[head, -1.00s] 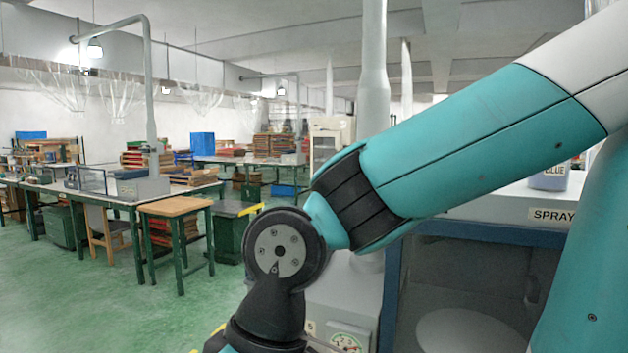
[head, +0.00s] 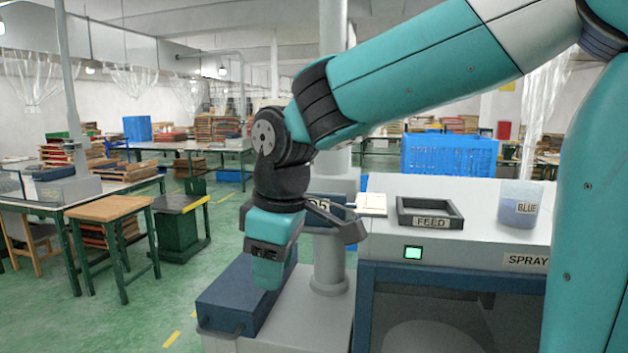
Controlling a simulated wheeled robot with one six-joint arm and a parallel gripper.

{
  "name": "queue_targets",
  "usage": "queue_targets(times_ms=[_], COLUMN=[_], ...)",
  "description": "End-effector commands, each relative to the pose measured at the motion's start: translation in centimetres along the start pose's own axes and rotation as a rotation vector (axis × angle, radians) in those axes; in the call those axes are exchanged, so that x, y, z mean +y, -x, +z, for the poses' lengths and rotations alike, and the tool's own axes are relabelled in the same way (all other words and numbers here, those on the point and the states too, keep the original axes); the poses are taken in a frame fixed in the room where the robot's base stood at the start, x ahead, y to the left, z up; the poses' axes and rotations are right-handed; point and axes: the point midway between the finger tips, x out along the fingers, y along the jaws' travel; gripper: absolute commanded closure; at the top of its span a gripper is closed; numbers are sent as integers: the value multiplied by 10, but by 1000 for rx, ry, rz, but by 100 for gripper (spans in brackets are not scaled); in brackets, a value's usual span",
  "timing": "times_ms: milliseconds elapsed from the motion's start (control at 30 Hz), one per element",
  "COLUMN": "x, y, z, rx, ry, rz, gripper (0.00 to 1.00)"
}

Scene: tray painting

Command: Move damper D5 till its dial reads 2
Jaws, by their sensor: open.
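A plate reading D5 (head: 321,204) shows beside the grey vertical duct pipe (head: 330,262), partly covered by my gripper. No dial and no damper handle can be made out in the head view now; they may be hidden behind my gripper and wrist. My gripper (head: 345,224) is open, its dark fingers pointing right in front of the pipe, close to the D5 plate. I cannot tell whether it touches anything.
A dark blue box (head: 245,295) sits below my wrist.

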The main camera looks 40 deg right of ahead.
Motion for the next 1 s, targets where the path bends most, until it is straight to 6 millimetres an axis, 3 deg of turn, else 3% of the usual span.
queue_targets(times_ms=[33,100,233,400,567,1000], x=[29,62,106,131,138,150], y=[49,84,134,162,152,60], z=[-11,-16,-19,-18,-14,0], rx=[-23,-59,-112,-146,-155,-156], ry=[-3,-1,-5,-10,-12,-12], rz=[40,83,127,142,144,140], gripper=[60,60,60,60,60,60])
